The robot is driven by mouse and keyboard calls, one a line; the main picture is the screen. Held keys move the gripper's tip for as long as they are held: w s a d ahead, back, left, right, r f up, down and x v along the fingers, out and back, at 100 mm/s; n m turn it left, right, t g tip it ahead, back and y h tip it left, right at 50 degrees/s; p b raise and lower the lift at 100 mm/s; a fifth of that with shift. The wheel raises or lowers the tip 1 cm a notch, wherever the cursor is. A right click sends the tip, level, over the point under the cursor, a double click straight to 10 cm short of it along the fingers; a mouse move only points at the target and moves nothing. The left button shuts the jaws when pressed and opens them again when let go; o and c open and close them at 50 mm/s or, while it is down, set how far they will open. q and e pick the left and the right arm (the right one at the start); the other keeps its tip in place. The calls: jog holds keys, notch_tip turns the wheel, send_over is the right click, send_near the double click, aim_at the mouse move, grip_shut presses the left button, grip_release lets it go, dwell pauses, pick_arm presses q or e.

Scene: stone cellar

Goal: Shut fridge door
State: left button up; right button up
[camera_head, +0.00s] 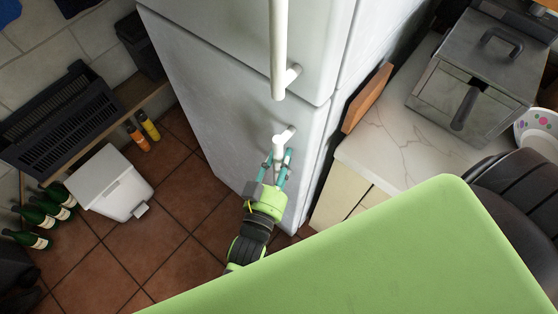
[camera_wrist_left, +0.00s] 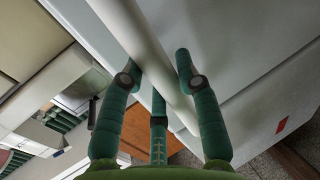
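The fridge (camera_head: 215,75) is tall and white, with an upper and a lower door. The lower door (camera_head: 228,135) looks nearly flush with the body, and I cannot tell whether it is fully shut. Its white handle (camera_head: 279,146) is at my left gripper (camera_head: 276,167). In the left wrist view, the white handle bar (camera_wrist_left: 150,50) passes between the teal fingers of my left gripper (camera_wrist_left: 157,72). The fingers stand apart on either side of it, with no clear grip. The upper door has a long white handle (camera_head: 279,45). My right gripper is not in view.
A marble-topped counter (camera_head: 385,140) with a metal fryer (camera_head: 470,90) stands right of the fridge. A white bin (camera_head: 108,185), green bottles (camera_head: 40,215) and a black crate (camera_head: 60,120) are at the left. Tiled floor (camera_head: 165,230) is clear before the fridge.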

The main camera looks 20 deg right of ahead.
pick_arm(q)
jog(key=shift+o, duration=1.3)
jog(key=shift+w+d+r, duration=0.15)
jog(key=shift+d+r, duration=0.05)
jog(key=shift+d, duration=0.15)
jog(key=v, duration=1.2)
jog(key=shift+f, duration=0.15)
jog(key=s+a+f+n+g+y, duration=0.1)
jog(key=a+f+g+y, duration=0.3)
jog(key=f, duration=0.6)
jog(key=s+a+f+n+y, duration=0.1)
jog(key=a+f, duration=0.6)
jog(key=f, duration=0.3)
jog(key=a+f+g+y, duration=0.25)
jog(key=a+f, duration=0.25)
jog(key=f, duration=0.5)
jog(key=s+a+f+n+g+y, duration=0.2)
jog(key=s+a+f+g, duration=0.1)
jog(key=s+a+f, duration=0.3)
jog(key=s+a+f+n+g+y, duration=0.2)
jog(key=s+a+f, duration=0.4)
jog(key=s, duration=0.4)
jog(key=shift+s+a+g, duration=0.35)
jog(key=shift+g, duration=0.1)
